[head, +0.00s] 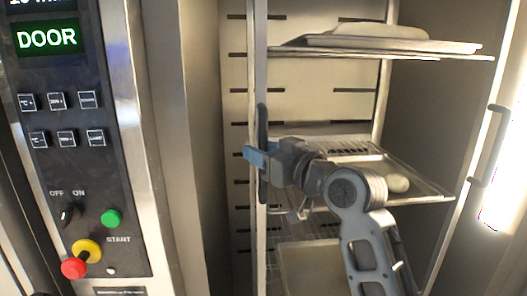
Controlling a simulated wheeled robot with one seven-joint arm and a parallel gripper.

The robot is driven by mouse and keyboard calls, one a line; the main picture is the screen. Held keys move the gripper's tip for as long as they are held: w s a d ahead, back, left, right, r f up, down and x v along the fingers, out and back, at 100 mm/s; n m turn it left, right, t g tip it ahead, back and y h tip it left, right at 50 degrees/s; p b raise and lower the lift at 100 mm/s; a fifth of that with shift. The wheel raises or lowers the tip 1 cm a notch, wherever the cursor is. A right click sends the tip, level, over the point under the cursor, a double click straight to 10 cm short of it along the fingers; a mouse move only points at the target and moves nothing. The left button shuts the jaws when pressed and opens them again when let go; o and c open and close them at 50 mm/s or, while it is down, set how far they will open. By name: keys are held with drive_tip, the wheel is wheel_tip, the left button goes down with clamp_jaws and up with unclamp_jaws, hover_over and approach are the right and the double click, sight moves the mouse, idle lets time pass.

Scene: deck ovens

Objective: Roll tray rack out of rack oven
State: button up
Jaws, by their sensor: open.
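The tray rack (259,60) stands upright inside the rack oven (236,75), its metal post at the left of the opening. A dark vertical handle (262,125) is on this post. My gripper (254,157) is open at the handle, with its blue fingertips by the post. I cannot tell whether the fingers touch the handle, and the gripper hides part of it. Trays sit on the rack: an upper tray (440,46) with pale items on it, a middle tray (428,188) partly behind my arm, and a lower tray (312,272).
The control panel (75,160) at the left shows "DOOR" and carries a green button (111,219), a red and yellow knob (84,256) and a black switch (69,212). An upright door handle (489,145) is at the right. The oven frame (185,150) borders the opening's left side.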

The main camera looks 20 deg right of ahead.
drive_tip(key=shift+c, duration=0.4)
clamp_jaws()
